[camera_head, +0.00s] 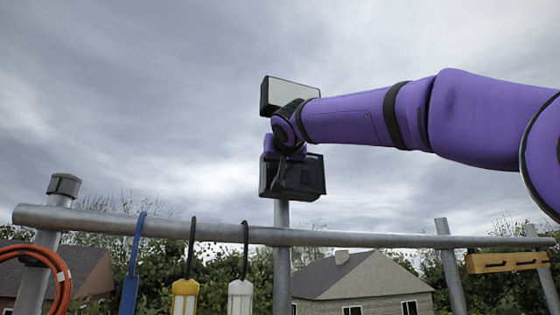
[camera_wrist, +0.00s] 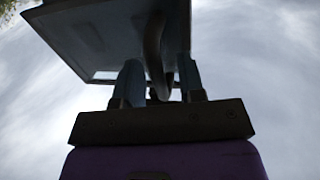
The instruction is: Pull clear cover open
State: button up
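A dark box with a see-through, smoky cover (camera_head: 308,178) is mounted on a metal post, below my forearm in the head view. In the wrist view the cover (camera_wrist: 95,38) fills the upper part as a tilted dark panel with a pale lower edge. A dark curved handle (camera_wrist: 154,45) runs down from it. My gripper (camera_head: 281,176) is at the box's left front. In the wrist view my gripper (camera_wrist: 162,80) has its two fingers apart, one on each side of the handle. A light gap shows beside the handle, so it does not look clamped. Fingertip contact is hidden.
A second box with a pale face (camera_head: 292,95) sits above, close to my wrist. A horizontal metal rail (camera_head: 370,240) crosses below. A blue strap tool (camera_head: 131,270), yellow lamp (camera_head: 186,297), white lamp (camera_head: 240,297), orange hose (camera_head: 62,285) and wooden level (camera_head: 508,262) hang there. Open sky surrounds the box.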

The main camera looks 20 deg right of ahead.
grip_shut()
jog(key=shift+s, duration=0.15)
